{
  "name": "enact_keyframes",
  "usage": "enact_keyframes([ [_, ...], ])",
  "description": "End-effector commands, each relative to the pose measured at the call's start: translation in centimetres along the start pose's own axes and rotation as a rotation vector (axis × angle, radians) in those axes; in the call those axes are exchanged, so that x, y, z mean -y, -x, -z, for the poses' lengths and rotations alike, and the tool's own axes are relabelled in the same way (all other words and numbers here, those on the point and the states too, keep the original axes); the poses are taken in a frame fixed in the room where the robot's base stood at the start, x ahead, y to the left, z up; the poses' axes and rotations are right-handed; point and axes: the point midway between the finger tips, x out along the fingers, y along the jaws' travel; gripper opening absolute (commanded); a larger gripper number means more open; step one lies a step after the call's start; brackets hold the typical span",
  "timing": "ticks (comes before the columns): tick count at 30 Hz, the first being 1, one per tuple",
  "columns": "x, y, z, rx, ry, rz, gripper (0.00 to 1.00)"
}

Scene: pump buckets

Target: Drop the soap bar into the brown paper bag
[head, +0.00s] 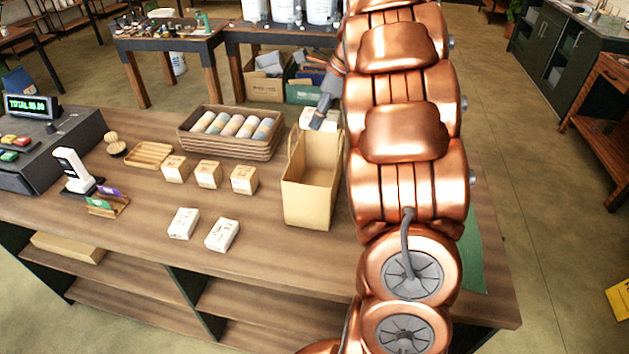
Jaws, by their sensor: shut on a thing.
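The brown paper bag (309,198) stands upright and open on the wooden counter, just left of my copper arm. My gripper (319,120) is at the bag's far upper rim, partly hidden by my arm. It is shut on a pale block, which I take to be the soap bar (306,119). The block shows only in part around the dark fingers, at the bag's mouth. I cannot tell whether it is over the opening or just behind the rim. Two similar white wrapped blocks (183,223) lie on the counter at the front left.
Several kraft boxes (208,174) stand left of the bag. A wicker basket (229,150) of wrapped rolls is behind them. A wooden tray (149,155), brush (115,144), card terminal (73,169) and register (45,145) are further left.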

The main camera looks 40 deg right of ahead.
Motion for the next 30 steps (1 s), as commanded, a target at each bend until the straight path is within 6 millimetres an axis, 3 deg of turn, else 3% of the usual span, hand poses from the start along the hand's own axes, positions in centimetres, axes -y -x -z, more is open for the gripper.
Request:
enact_keyframes([
  [1, 0.0, -1.1, 0.4, 0.0, 0.001, 0.001, 0.18],
  [7, 0.0, -2.7, 1.0, -0.002, 0.003, 0.001, 0.18],
  [20, 0.0, -3.0, 1.0, 0.0, 0.005, 0.0, 0.18],
  [21, 0.0, -3.0, 1.0, 0.0, 0.005, 0.0, 0.61],
  [28, 0.0, -3.0, 1.0, 0.0, 0.005, 0.0, 0.85],
  [30, 0.0, -3.1, 1.0, 0.0, 0.004, 0.0, 0.87],
])
